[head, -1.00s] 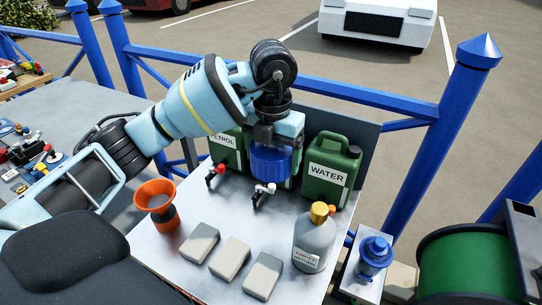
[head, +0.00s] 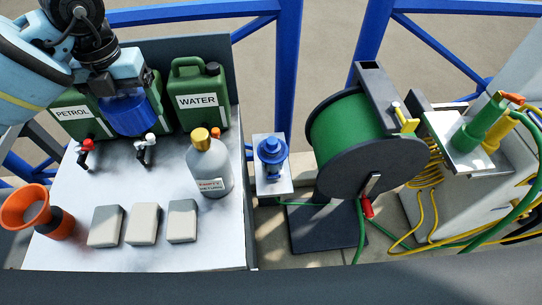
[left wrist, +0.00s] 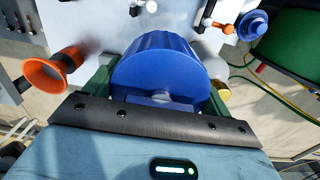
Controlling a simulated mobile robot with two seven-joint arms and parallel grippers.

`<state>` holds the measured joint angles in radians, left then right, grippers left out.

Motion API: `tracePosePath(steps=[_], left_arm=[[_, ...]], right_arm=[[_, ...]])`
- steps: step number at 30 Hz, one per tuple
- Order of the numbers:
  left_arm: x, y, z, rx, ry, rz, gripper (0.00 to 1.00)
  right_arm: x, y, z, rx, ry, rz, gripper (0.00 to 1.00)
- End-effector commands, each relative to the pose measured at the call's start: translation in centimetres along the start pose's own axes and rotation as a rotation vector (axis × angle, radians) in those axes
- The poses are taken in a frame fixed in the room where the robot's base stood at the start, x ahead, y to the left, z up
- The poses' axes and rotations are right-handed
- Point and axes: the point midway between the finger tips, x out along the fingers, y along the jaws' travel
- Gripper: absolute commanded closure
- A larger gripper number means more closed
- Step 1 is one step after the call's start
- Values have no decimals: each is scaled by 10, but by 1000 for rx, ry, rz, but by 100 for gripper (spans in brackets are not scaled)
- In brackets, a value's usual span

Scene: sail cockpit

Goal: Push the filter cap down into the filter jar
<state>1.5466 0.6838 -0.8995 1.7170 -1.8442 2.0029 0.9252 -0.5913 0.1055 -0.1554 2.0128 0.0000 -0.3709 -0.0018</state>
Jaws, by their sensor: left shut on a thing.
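A large blue ribbed cap (head: 128,114) is in my left gripper (head: 116,88), above the back of the grey table, in front of the green cans. In the left wrist view the blue cap (left wrist: 160,68) fills the middle, and the gripper is shut on it at its near side. A blue flanged fitting (head: 271,152) with a knob on top stands upright on a small grey stand, right of the table and apart from the gripper. I take it for the filter jar, but cannot see whether it is open on top. My right gripper is not in view.
Petrol (head: 77,118) and water (head: 198,95) cans stand at the back. A grey bottle (head: 209,168), an orange funnel (head: 36,211), two small valves and three blocks (head: 142,224) are on the table (head: 75,250). A green hose reel (head: 345,130) stands right of the fitting.

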Motion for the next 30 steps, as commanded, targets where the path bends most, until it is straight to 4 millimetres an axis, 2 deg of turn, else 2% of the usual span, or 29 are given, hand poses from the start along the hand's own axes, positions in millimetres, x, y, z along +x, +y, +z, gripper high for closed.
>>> tracePosePath(steps=[11,16,20,30], left_arm=[[0,0,0,3,-1,0,44],[3,0,-3,107,-4,4,44],[9,-3,-10,315,-10,10,44],[28,-9,-34,1021,-15,33,44]], right_arm=[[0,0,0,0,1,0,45],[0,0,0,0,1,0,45],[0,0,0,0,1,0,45],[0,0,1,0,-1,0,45]])
